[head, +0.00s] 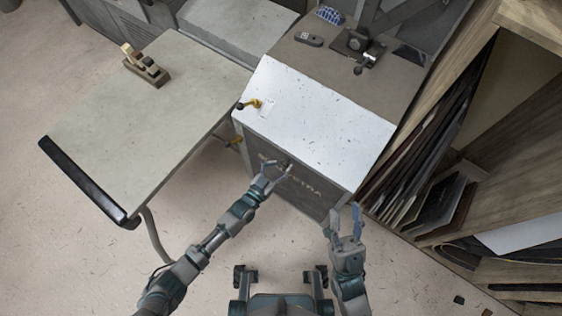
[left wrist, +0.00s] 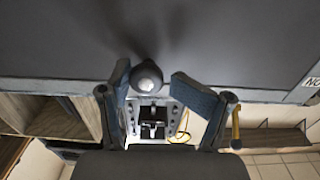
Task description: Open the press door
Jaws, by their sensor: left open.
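The press door appears to be the dark front panel (head: 310,193) of the white-topped machine (head: 315,115), with pale lettering across it; it looks closed. In the left wrist view the dark panel (left wrist: 230,35) fills the upper part. A round grey knob (left wrist: 146,76) stands out from it. My left gripper (head: 275,169) is close in front of the panel. In the wrist view its open fingers (left wrist: 157,84) lie on either side of the knob, with a gap to the right finger; contact with the left finger is unclear. My right gripper (head: 345,214) is open and empty, right of the panel.
Yellow levers with dark knobs (head: 252,104) sit at the machine's left edge. A table (head: 150,120) with a wooden plane (head: 146,67) stands at the left. Wooden shelving with dark sheets (head: 430,140) stands close on the right. Floor in front is clear.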

